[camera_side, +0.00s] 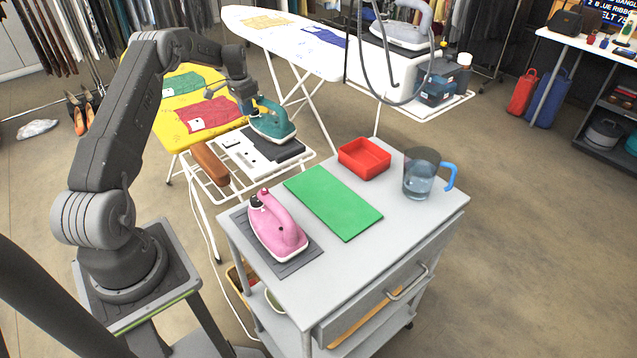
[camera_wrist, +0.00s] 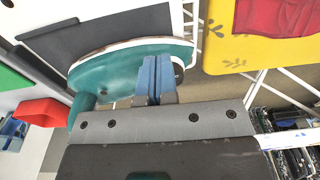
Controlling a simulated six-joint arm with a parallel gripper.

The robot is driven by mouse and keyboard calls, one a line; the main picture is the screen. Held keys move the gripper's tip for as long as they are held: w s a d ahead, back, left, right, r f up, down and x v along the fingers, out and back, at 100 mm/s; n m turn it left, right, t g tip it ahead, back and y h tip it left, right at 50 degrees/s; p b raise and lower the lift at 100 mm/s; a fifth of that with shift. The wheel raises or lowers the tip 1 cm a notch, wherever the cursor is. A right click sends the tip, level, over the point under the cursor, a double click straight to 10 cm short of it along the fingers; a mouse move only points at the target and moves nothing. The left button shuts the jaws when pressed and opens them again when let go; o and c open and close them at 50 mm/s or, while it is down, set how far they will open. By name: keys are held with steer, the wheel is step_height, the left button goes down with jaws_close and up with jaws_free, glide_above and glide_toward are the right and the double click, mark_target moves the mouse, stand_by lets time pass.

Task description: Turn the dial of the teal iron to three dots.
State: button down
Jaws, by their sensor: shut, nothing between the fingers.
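The teal iron (camera_side: 272,118) sits on a dark pad on the white rack at the end of the yellow ironing board. It fills the upper middle of the wrist view (camera_wrist: 118,68). My gripper (camera_side: 252,104) is at the iron's left end in the side view. In the wrist view its blue fingers (camera_wrist: 158,64) are together, over the iron's body, with nothing between them. No dot marks are readable, and touching cannot be told.
A pink iron (camera_side: 277,225) stands on a grey mat on the cart. A green mat (camera_side: 333,202), red tray (camera_side: 364,157) and clear jug (camera_side: 420,175) share the cart top. The yellow ironing board (camera_side: 180,95) is behind.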

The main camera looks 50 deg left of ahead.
steer(key=shift+s+f, duration=0.7)
steer(key=shift+s, duration=0.05)
steer(key=shift+r, duration=0.15)
step_height(320, 180, up, 6)
steer(key=shift+r, duration=0.1)
